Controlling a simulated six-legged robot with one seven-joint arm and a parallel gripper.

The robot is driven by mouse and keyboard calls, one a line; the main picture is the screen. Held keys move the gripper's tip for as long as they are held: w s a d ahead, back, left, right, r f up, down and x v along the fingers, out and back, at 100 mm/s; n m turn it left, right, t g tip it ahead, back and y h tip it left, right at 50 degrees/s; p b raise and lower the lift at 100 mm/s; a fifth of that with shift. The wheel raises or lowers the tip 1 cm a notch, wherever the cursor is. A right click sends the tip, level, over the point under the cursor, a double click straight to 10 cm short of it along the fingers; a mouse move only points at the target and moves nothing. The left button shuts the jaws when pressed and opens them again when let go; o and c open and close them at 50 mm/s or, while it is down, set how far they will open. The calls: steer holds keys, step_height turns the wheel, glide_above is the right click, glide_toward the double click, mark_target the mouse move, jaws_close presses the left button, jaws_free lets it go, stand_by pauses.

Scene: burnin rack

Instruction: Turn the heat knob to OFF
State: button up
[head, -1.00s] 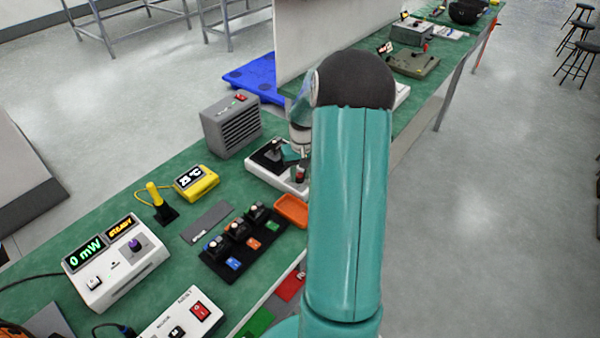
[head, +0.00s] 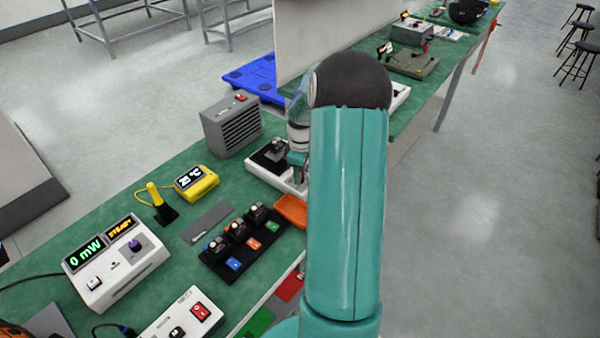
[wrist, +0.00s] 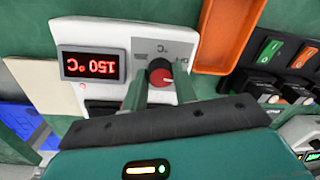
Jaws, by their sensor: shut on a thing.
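The heat knob (wrist: 160,73) is round and red with a pale pointer mark, on the panel of a white heater unit (wrist: 75,30). The unit's red display (wrist: 90,66) reads 150 °C, upside down in the wrist view.
An orange tray (head: 291,211) lies close to the unit. A black board (head: 222,262) with several small modules is nearer. A grey vented box (head: 231,125) stands behind, and a yellow thermometer (head: 197,182) to the left. The green bench has some bare surface between them.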

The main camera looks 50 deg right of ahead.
steer(key=n, duration=0.3)
steer(key=shift+n, duration=2.1)
steer(key=o, duration=1)
steer(key=r, duration=1.3)
steer(key=shift+w+d+r, duration=0.15)
steer(key=shift+w+r, duration=0.2)
steer(key=shift+r, duration=0.05)
